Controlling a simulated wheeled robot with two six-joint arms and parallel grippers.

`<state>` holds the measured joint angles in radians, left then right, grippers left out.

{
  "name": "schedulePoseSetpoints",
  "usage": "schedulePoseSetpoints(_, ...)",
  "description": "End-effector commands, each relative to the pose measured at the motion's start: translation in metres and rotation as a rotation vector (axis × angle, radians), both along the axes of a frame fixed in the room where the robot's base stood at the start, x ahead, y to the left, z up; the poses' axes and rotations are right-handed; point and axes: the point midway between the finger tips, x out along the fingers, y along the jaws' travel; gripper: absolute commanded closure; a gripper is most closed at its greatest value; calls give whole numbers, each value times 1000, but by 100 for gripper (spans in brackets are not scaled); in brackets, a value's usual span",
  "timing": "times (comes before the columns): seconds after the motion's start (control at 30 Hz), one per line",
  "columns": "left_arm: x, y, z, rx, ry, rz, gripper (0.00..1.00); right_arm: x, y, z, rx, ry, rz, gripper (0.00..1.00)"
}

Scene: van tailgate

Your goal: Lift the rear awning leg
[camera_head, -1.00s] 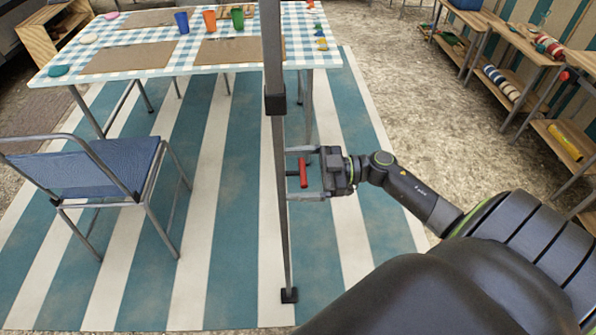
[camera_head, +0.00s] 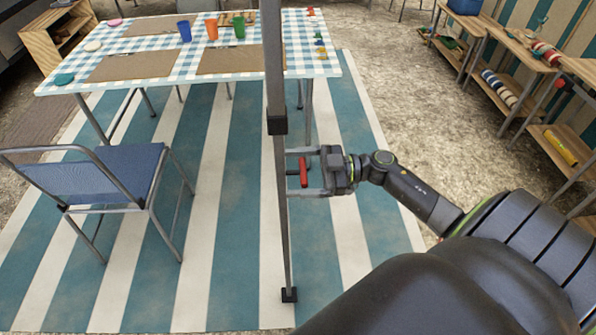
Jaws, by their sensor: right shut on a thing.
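The awning leg (camera_head: 282,215) is a thin grey upright pole crossing the middle of the head view. A black collar (camera_head: 277,124) sits on it where the thicker upper tube ends. Its black foot (camera_head: 289,295) appears over the striped mat; I cannot tell whether it touches. My right gripper (camera_head: 300,172) comes from the right beside the leg. It is shut on a red handle (camera_head: 304,172), which shows between its two fingers just right of the pole. The leg's top is out of view. My left gripper is not in view.
A blue folding chair (camera_head: 118,175) stands left of the leg. Behind is a table (camera_head: 210,60) with a checked cloth, cups and brown mats. Wooden shelves (camera_head: 545,90) stand at the right. The striped mat (camera_head: 232,250) is clear around the foot.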

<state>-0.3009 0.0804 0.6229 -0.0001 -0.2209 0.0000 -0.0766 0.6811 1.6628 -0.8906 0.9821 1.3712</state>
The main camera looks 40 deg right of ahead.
Motion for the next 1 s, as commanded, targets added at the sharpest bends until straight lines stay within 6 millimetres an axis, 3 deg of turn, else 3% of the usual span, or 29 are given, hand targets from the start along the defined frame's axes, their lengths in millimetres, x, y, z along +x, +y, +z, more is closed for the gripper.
schedulePoseSetpoints(0.03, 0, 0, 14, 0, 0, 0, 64, 0, 0, 15, 2, 1, -1, 56)
schedulePoseSetpoints(0.5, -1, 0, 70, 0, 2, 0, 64, 1, 0, 75, 4, 1, -2, 56)
schedulePoseSetpoints(0.93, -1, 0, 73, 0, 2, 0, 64, 2, 0, 81, 9, -2, 0, 56)
schedulePoseSetpoints(0.97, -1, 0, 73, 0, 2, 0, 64, 2, 0, 81, 7, -2, -1, 11)
schedulePoseSetpoints(1.0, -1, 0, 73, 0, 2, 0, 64, 2, 0, 81, 7, -2, -1, 6)
